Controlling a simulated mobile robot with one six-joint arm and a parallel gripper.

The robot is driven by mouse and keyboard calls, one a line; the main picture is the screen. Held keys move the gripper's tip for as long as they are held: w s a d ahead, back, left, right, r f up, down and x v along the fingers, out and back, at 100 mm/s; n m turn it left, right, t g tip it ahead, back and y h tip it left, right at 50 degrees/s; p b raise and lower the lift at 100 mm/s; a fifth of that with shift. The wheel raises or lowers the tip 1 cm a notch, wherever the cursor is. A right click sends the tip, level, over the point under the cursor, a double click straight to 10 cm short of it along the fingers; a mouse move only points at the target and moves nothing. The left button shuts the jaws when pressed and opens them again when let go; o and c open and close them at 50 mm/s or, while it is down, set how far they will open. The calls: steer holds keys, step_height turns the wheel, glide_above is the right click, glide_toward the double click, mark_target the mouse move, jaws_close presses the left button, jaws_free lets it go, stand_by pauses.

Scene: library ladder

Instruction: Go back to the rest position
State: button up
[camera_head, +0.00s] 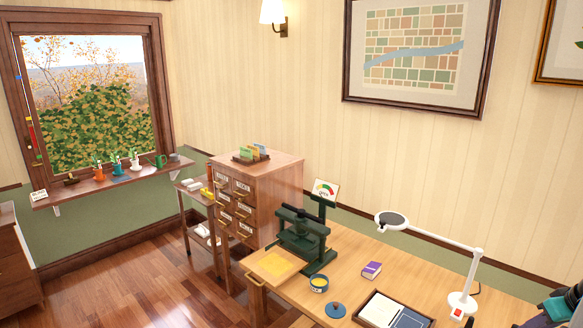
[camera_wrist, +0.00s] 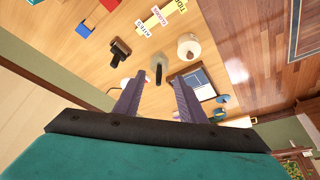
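My gripper (camera_wrist: 158,92) shows in the wrist view with its two purple-grey fingers spread apart. Nothing is between the fingers. It hangs above a wooden desk (camera_wrist: 150,40), apart from the things on it.
A card cabinet (camera_head: 280,180) stands behind. The floor (camera_head: 130,290) at left is clear.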

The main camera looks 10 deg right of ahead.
steer(key=w+a+f+n+g+y+b, duration=0.1)
steer(key=w+a+f+n+y+b, duration=0.25)
steer(key=w+a+f, duration=1)
steer(key=w+a+f+n+g+y+b, duration=0.15)
steer(key=a+f+g+b, duration=0.25)
steer(key=a+f, duration=1.7)
steer(key=s+a+f+n+g+b, duration=0.1)
steer(key=s+a+f, duration=0.2)
steer(key=a+f, duration=0.25)
steer(key=s+a+f+g+h+b, duration=0.1)
steer(key=s+a+f, duration=0.2)
steer(key=a+f, duration=0.3)
steer(key=s+a+f+n+g+b, duration=0.1)
steer(key=s+a+f+g+b, duration=0.2)
steer(key=a, duration=0.4)
steer(key=s+a+f+m+h, duration=0.1)
steer(key=s+a+f+m, duration=0.1)
steer(key=s+f, duration=0.3)
steer(key=s+a+f+m+h+b, duration=0.1)
steer(key=s+a+f+m+h, duration=0.1)
steer(key=s+f, duration=0.4)
steer(key=s+m, duration=0.1)
steer(key=s, duration=0.2)
steer(key=shift+f+h, duration=0.2)
steer(key=shift+h, duration=0.1)
steer(key=shift+d, duration=0.1)
